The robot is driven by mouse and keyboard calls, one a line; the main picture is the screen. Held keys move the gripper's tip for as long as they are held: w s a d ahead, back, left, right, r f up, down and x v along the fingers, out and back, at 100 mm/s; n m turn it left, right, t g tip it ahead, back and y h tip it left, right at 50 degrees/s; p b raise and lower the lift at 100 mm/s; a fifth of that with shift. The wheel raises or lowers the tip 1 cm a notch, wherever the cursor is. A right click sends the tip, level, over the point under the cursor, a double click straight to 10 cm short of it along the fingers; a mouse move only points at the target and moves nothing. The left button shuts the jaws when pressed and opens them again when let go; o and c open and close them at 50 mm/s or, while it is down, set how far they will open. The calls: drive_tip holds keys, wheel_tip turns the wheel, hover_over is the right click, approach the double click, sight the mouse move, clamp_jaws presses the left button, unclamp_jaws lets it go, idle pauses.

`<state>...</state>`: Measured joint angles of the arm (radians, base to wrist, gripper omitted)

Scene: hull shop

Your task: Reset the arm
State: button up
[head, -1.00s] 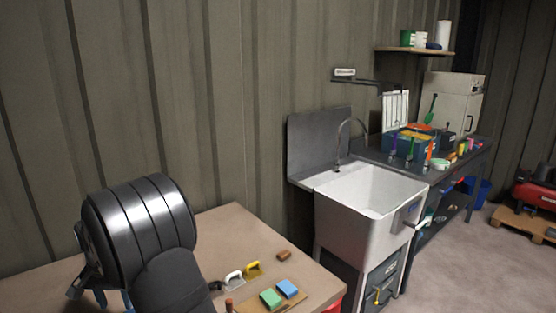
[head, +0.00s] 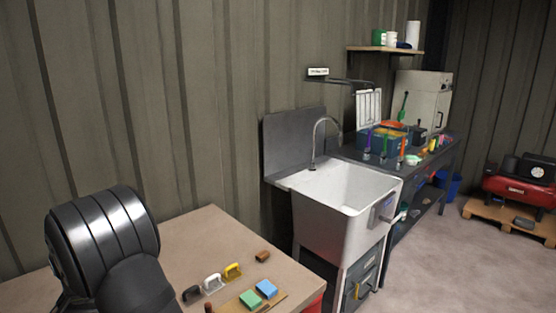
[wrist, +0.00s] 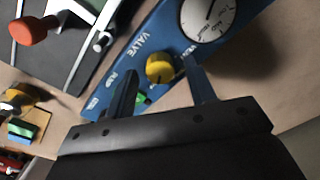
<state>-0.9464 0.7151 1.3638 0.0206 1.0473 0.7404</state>
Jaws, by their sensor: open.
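My gripper (wrist: 160,88) shows in the wrist view, its two fingers apart with nothing held between them. Beyond the fingers is a blue panel (wrist: 132,42) marked "VALVE", with a yellow knob (wrist: 160,68) that appears between the fingertips. I cannot tell whether a finger touches the knob or panel. A white dial gauge (wrist: 208,14) sits on the panel's upper part, and a small green part lies partly hidden behind the left finger. In the head view my dark arm fills the lower left, and the gripper is out of sight.
The workbench (head: 190,235) holds a green block (head: 250,298), a blue block (head: 266,288), a yellow-handled tool (head: 232,271) and a brown block (head: 262,256). A white sink (head: 345,195) stands right of it. Open floor (head: 440,270) lies further right. An orange-red knob (wrist: 30,30) shows in the wrist view.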

wheel_tip(320, 180, up, 16)
drive_tip(key=r, duration=0.1)
wheel_tip(320, 180, down, 18)
drive_tip(key=shift+f, duration=0.1)
drive_tip(key=n, duration=1.3)
drive_tip(key=shift+a+n, duration=0.1)
drive_tip(key=shift+n, duration=0.3)
drive_tip(key=n, duration=0.4)
drive_tip(key=shift+o, duration=0.4)
